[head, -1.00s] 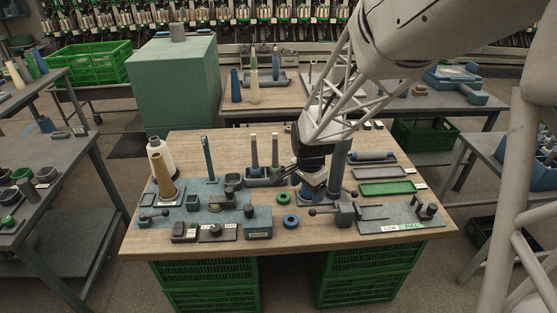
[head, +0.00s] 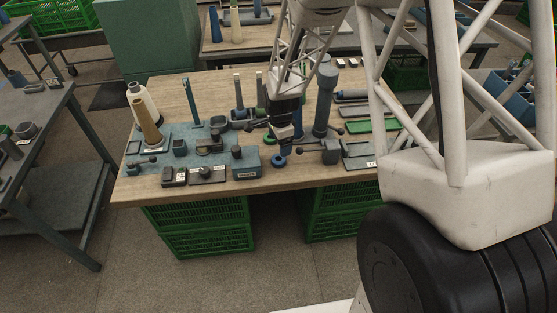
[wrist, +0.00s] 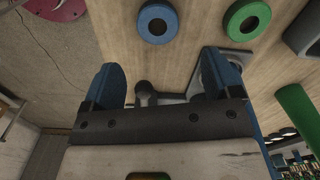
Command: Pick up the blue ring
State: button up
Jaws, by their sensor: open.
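The blue ring (head: 279,166) lies flat on the wooden table near its front edge. It also shows in the wrist view at the top (wrist: 158,40), whole and uncovered. My gripper (head: 284,140) is just above and behind the ring in the head view, pointing down. In the wrist view its two blue fingers (wrist: 164,78) are apart with nothing held between them, and the ring lies beyond the fingertips, not between them.
A green ring (wrist: 231,22) lies beside the blue one. A dark ball-ended handle (wrist: 146,92) shows between my fingers. A tall grey post (head: 323,100) stands right of my gripper; a blue box (head: 246,165) is close on the left.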

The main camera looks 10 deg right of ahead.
aim_at(280, 158)
jog(key=shift+f, duration=1.3)
jog(key=shift+f, duration=0.1)
jog(key=shift+f, duration=2.5)
jog(key=c, duration=1)
